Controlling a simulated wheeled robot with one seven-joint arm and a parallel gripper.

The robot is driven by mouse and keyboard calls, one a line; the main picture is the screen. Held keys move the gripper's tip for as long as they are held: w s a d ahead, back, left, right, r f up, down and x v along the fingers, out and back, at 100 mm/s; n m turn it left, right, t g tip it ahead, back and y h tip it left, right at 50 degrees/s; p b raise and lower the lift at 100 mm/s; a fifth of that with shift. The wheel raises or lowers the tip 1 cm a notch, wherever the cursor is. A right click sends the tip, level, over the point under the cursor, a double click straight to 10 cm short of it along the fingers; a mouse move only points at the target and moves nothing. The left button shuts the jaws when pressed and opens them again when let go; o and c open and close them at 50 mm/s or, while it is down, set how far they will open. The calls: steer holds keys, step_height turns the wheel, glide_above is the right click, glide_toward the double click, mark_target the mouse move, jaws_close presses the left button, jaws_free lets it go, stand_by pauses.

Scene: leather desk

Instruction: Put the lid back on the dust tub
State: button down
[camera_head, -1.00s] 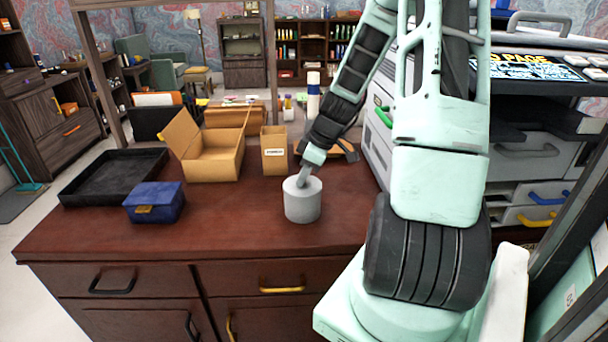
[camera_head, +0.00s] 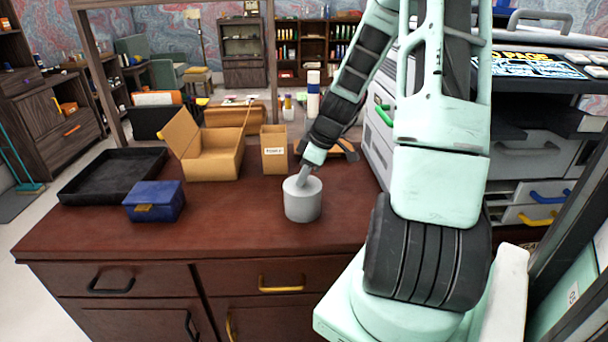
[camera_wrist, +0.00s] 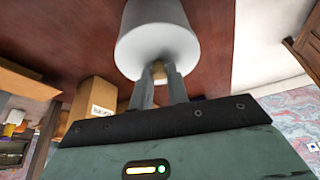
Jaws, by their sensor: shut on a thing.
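The dust tub (camera_head: 303,208) is a plain light grey cylinder standing upright on the desk, right of the middle. It also shows in the wrist view (camera_wrist: 152,14). Its lid (camera_wrist: 157,52) is a pale round disc at the end of the tub, with a small tan knob between my fingers. I see no clear gap between lid and tub, but cannot tell whether the lid is fully seated. My gripper (camera_wrist: 157,73) is shut on the lid's knob; in the head view my gripper (camera_head: 302,181) reaches down onto the tub's top from behind.
A blue box (camera_head: 154,202) and a black tray (camera_head: 98,190) lie at the left of the desk (camera_head: 240,231). An open cardboard box (camera_head: 213,165) and a small labelled carton (camera_head: 275,163) stand behind the tub. The desk in front of the tub is clear.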

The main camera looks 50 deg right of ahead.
steer(key=c, duration=0.8)
jaws_free()
steer(key=shift+r+p, duration=2.85)
steer(key=shift+r, duration=0.65)
jaws_close()
steer(key=shift+f, duration=0.25)
